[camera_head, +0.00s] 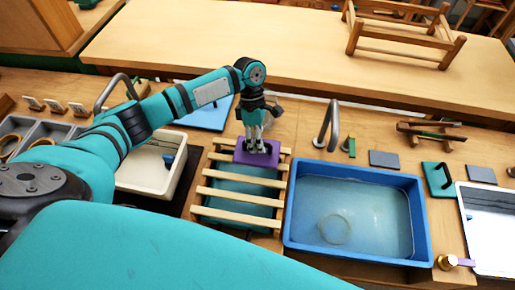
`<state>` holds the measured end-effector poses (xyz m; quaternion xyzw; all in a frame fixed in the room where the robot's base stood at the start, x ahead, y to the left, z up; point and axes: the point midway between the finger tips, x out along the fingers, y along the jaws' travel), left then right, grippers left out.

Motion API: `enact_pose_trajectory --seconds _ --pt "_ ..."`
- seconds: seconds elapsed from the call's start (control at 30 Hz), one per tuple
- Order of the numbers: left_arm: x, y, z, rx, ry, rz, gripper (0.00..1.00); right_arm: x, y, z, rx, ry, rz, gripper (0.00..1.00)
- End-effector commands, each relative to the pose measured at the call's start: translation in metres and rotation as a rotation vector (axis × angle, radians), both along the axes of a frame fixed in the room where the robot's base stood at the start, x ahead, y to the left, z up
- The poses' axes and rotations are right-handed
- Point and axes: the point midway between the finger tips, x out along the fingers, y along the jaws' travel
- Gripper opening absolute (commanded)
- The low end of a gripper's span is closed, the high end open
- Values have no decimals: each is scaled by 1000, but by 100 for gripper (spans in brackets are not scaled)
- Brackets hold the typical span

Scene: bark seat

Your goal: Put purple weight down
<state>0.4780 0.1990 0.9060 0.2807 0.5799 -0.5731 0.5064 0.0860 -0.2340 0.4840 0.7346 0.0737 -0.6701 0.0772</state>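The purple weight (243,156) is at the far end of a slatted wooden rack (238,192), by its back slats. I cannot tell whether it rests on the rack or hangs just above it. My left gripper (256,149) points straight down over the weight, and its fingers look closed on the dark grip on top. The fingertips are small and partly hidden against the weight. The teal surface under the slats is partly covered by them. My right gripper is not in view.
A blue basin of water (296,215) stands right of the rack, with a grey tap (328,125) behind it. A white tray (140,180) is on the left. A green block with a handle (436,182) and a metal tray (492,225) lie at right.

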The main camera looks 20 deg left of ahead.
Motion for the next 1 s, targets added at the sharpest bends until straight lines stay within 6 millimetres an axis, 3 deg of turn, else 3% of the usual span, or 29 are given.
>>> enact_pose_trajectory --seconds 0.2,0.57,0.77,1.0 --pt "-1 -2 -24 -2 2 -4 0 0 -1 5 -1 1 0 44" --pt "-2 -2 -27 -2 3 -3 0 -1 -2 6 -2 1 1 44" --pt "-2 -2 -28 0 4 -3 27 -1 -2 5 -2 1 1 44" --pt "-2 -2 -28 0 4 -3 29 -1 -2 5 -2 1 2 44"
